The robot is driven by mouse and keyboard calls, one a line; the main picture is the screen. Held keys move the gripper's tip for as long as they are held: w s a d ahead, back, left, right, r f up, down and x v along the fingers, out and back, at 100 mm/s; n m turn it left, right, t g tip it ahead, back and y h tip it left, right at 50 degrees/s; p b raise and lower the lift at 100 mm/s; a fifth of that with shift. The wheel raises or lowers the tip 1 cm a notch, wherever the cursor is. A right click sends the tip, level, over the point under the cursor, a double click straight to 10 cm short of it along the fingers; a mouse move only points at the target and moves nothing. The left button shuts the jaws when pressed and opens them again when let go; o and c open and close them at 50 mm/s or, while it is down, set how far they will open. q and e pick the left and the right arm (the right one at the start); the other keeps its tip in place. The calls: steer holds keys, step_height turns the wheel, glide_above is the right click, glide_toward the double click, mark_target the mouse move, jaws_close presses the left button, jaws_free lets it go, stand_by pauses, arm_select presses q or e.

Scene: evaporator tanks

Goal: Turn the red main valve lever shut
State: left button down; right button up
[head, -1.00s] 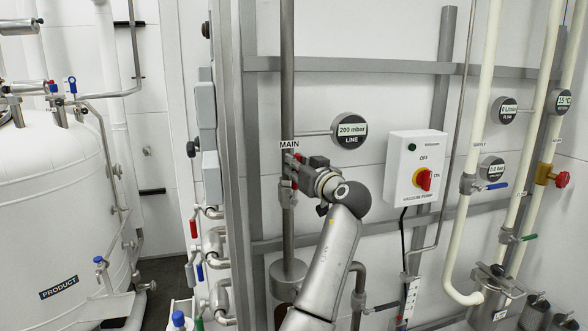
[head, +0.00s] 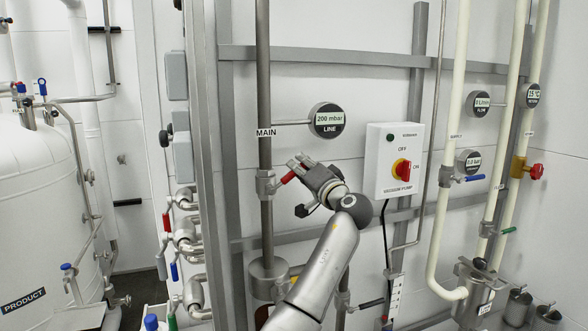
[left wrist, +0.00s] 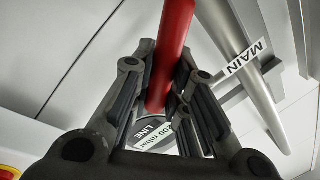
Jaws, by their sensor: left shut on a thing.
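The red main valve lever (head: 287,178) sits on a metal valve body (head: 265,184) on the vertical pipe under the MAIN label (head: 265,132). It points right, across the pipe and slightly upward. My left gripper (head: 301,170) is right of the pipe, shut on the lever, and hides its outer end. In the left wrist view the red lever (left wrist: 173,42) runs between the two dark fingers of the left gripper (left wrist: 163,85). My right gripper is not in view.
A LINE gauge (head: 328,120) reading 200 mbar is above the gripper. A vacuum pump switch box (head: 385,160) is to the right. Grey frame rails (head: 330,57) cross the wall. A white product tank (head: 35,190) stands at far left.

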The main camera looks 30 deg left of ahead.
arm_select(q)
step_height(320, 180, down, 6)
steer(key=w+d+m+t+h+b, duration=0.1)
steer(key=m+t, duration=0.1)
steer(key=m, duration=0.6)
steer(key=shift+w+m, duration=0.2)
steer(key=shift+m, duration=0.1)
steer(key=shift+d, duration=0.1)
steer(key=c, duration=1.4)
jaws_free()
steer(key=shift+r, duration=0.1)
steer(key=v, duration=1.2)
